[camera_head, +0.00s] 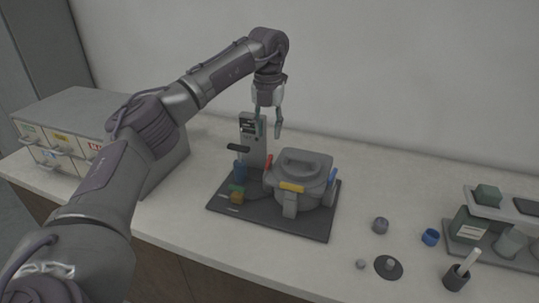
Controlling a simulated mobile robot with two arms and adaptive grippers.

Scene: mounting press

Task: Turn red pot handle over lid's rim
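The grey pot (313,194) stands on a dark base plate, with a grey lid (300,163) on top. The red handle (267,162) is at the pot's left side by the lid's rim; it is too small to tell exactly how it is turned. A yellow handle (291,187) is at the front and a blue handle (332,176) at the right. My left gripper (269,131) points down above and behind the red handle, apart from it. Its fingers are spread with nothing visible between them. My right gripper is not in view.
An upright grey panel (252,150) stands on the base plate (276,226) behind the pot's left, close to my gripper. Drawers (62,142) are at left; small parts and a rack (484,255) at right.

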